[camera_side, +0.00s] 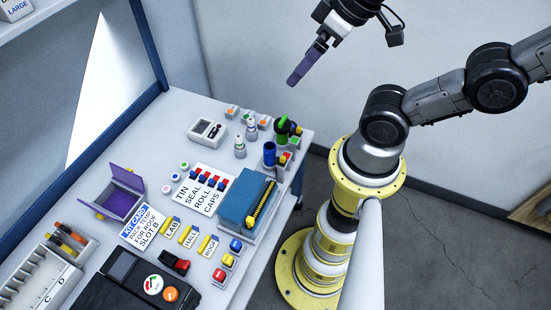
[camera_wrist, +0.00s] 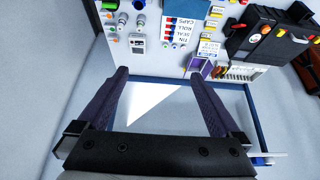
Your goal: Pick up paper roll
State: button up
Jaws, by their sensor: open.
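I cannot single out a paper roll for certain in either view. Small round whitish pieces (camera_side: 175,177) stand in a short row left of a white card (camera_side: 209,187) that reads TIN SEAL ROLL CAPS; I cannot tell whether one is the roll. My gripper (camera_side: 293,81) has purple fingers and hangs high above the back of the table, clear of everything. In the wrist view, my gripper (camera_wrist: 158,74) is open, with a wide empty gap between the two fingers. The card also shows in the wrist view (camera_wrist: 178,32), beyond the fingers.
An open purple box (camera_side: 121,204), a blue block (camera_side: 239,198), a white meter (camera_side: 207,132), small bottles (camera_side: 240,148) and a dark blue cup (camera_side: 269,155) crowd the table. A black device (camera_side: 122,284) and a white rack (camera_side: 39,278) stand at the front.

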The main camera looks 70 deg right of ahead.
jog(key=c, duration=0.5)
jog(key=shift+c, duration=0.2)
